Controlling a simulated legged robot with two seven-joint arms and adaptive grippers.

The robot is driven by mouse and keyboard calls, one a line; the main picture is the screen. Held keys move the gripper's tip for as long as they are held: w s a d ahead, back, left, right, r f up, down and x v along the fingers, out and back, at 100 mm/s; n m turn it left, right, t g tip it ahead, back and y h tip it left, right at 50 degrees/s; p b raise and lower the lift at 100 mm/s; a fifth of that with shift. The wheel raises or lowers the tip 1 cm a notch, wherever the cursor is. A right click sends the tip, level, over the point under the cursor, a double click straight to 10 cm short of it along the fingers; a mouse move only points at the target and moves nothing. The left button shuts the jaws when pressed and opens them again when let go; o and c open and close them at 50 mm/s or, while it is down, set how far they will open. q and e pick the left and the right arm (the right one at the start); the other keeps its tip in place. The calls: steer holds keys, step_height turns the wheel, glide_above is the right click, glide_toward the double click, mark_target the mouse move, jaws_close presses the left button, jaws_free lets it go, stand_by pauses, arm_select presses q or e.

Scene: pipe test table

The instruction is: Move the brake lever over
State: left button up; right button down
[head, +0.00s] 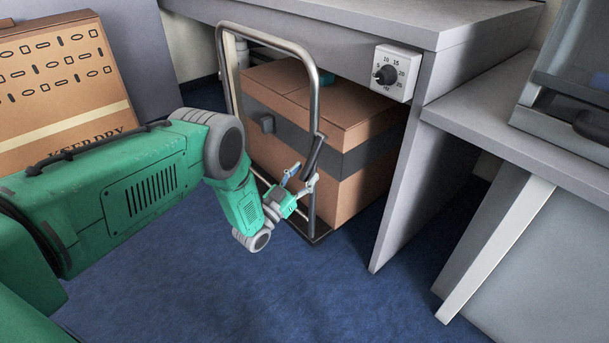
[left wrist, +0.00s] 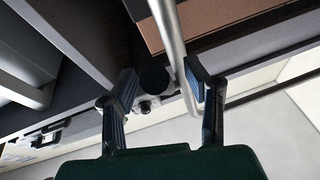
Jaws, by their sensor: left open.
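The hand cart's metal frame (head: 228,75) stands in front of a large brown box. A dark lever (head: 314,155), which looks like the brake lever, sits on its right upright, angled down and left. My left gripper (head: 303,177) is open just below the lever's lower end. In the left wrist view, a dark rounded end (left wrist: 153,79), probably the lever's, lies between the open fingers (left wrist: 160,78), closer to the left finger. A silver tube (left wrist: 170,35) passes near the right finger. I cannot tell whether either finger touches anything. My right gripper is not in view.
The brown box (head: 365,190) with a dark band rests on the cart under a grey desk (head: 360,15). A dial (head: 385,74) is on the desk's front. A second table (head: 520,140) stands right. Another carton (head: 60,80) is at left. Blue floor (head: 300,290) is clear in front.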

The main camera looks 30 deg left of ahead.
arm_select(q)
steer(key=v, duration=1.2)
steer(key=shift+f, duration=0.2)
